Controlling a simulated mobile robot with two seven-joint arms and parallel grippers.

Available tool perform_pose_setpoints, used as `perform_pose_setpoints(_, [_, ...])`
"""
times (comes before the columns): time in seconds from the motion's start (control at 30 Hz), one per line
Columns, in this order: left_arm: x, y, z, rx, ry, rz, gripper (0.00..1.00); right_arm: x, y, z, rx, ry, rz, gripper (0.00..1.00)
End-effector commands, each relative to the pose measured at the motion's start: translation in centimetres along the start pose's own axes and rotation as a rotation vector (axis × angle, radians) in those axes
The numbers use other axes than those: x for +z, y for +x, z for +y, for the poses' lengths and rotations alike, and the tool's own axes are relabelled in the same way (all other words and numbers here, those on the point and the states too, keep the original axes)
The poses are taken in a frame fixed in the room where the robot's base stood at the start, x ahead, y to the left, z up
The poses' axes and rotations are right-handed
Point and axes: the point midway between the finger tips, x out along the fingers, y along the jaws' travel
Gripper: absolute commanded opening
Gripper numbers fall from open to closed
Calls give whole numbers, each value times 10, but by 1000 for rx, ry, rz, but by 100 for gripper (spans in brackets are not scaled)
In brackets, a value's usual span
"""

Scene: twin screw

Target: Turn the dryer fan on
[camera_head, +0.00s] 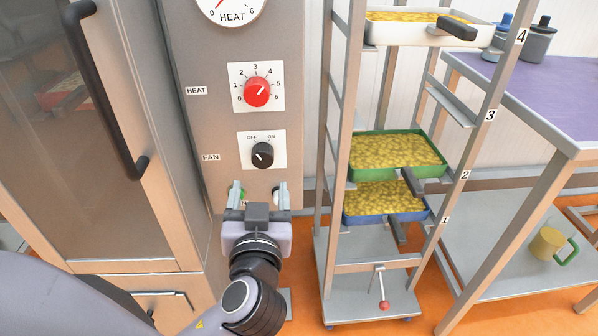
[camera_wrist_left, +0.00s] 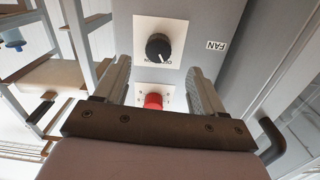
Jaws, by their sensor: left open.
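The fan knob (camera_head: 262,155) is a black round knob on a white plate marked OFF and ON, on the dryer's grey front panel. Its white mark points up and left, toward OFF. My left gripper (camera_head: 258,190) is open and empty, just below the knob plate in the head view, with its fingers apart. In the left wrist view the fan knob (camera_wrist_left: 158,47) shows upside down beyond the gap between the fingers of the left gripper (camera_wrist_left: 160,72), not touched. My right gripper is not in view.
The red heat knob (camera_head: 257,92) sits above the fan knob. A green part (camera_head: 239,194) is partly hidden behind my left gripper. The dryer door handle (camera_head: 105,90) is at the left. A rack (camera_head: 340,120) with trays of yellow pieces stands close on the right, by a purple-topped table (camera_head: 540,95).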

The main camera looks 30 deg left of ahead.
Motion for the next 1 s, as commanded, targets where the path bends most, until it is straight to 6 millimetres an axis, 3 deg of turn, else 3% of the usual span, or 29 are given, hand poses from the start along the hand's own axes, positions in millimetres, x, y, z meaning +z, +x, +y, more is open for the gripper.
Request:
perform_pose_setpoints(0.17, [-5, 4, -4, -25, -24, 27, 69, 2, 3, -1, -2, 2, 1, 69])
perform_pose_setpoints(0.6, [-7, 63, -5, -24, -20, 26, 69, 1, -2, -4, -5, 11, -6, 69])
perform_pose_setpoints(0.97, [-6, 71, -5, -23, -22, 23, 69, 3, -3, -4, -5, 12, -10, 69])
perform_pose_setpoints(1.0, [-6, 71, -5, -23, -22, 23, 63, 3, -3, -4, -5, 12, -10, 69])
